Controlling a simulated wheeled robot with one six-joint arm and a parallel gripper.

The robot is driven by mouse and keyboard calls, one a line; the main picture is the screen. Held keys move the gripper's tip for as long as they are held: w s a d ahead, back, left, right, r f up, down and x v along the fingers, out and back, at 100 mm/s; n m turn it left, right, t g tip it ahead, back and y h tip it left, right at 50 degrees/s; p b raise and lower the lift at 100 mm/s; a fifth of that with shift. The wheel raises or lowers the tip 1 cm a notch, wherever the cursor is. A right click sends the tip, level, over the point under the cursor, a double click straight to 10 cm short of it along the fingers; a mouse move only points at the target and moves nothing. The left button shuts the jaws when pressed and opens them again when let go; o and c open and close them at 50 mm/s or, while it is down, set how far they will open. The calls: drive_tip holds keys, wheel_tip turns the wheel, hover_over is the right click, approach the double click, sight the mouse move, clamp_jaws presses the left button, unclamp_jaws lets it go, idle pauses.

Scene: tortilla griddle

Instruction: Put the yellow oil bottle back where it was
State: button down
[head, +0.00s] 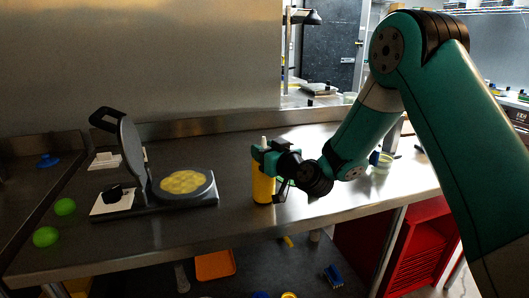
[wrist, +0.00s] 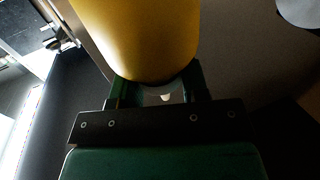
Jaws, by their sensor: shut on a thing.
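The yellow oil bottle (head: 263,186) has a pale tip and stands upright at the counter, right of the griddle. My gripper (head: 267,151) is shut on it near its top. In the wrist view the bottle (wrist: 140,35) fills the upper middle, between the fingers of my gripper (wrist: 158,92). The bottle's base appears to be at the counter surface, but I cannot tell whether it touches.
An open griddle (head: 208,200) with a yellow tortilla (head: 187,182) on it stands to the left, its lid (head: 131,150) raised. Two green balls (head: 46,236) lie at the far left. A small container (head: 381,161) sits behind my arm. The counter (head: 185,234) is clear in front.

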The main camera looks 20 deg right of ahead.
drive_tip(key=shift+f+b, duration=0.2)
drive_tip(key=shift+b, duration=0.1)
drive_tip(key=c, duration=0.6)
unclamp_jaws()
drive_tip(key=shift+r, duration=0.1)
